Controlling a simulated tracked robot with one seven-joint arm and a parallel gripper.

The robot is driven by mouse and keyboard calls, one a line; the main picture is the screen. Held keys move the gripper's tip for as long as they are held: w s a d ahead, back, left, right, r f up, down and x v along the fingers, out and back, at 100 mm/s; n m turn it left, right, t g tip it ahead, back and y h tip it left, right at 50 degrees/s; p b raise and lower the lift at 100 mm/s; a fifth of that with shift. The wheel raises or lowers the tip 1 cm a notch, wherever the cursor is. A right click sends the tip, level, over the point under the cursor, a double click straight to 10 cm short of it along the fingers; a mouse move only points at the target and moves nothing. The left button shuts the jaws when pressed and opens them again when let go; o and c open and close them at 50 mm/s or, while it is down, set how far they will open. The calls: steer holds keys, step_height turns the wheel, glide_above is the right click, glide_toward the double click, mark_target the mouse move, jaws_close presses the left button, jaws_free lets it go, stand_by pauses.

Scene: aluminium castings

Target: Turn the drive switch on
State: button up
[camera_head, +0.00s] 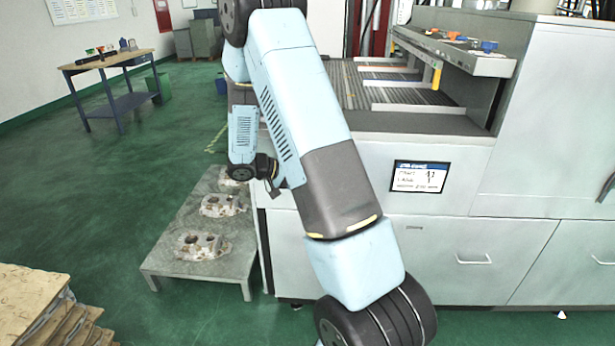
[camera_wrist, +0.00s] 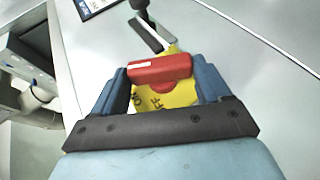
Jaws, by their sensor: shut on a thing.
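The drive switch shows in the wrist view as a red bar handle (camera_wrist: 160,68) on a yellow plate (camera_wrist: 180,95). A white stripe runs along the handle's left part, and the handle lies nearly level across the picture. Dark letters show on the plate below it, upside down and partly covered. My gripper (camera_wrist: 162,74) has one blue finger at each end of the handle and is shut on it. In the head view my arm crosses the middle of the picture; the switch and my gripper's fingers cannot be made out there.
The pale machine (camera_head: 460,180) stands right of and behind my arm, with a slatted bed on top. A low table (camera_head: 170,262) with rough castings stands beside it. In the wrist view a black lever (camera_wrist: 145,22) sits close beyond the switch. Open green floor lies left.

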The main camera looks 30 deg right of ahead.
steer(key=h, duration=0.1)
steer(key=f+n+g+h, duration=0.1)
steer(key=h, duration=0.2)
steer(key=shift+a+f+n+g+h, duration=0.25)
steer(key=shift+f+n+g+h, duration=0.05)
steer(key=shift+g+h, duration=0.1)
stand_by(0.4)
steer(key=o, duration=0.8)
steer(key=shift+c, duration=0.2)
steer(key=shift+o, duration=1.3)
steer(key=shift+r, duration=0.1)
steer(key=shift+w, duration=0.1)
steer(key=v, duration=1.3)
steer(key=shift+a+f, duration=0.25)
steer(key=shift+a, duration=0.15)
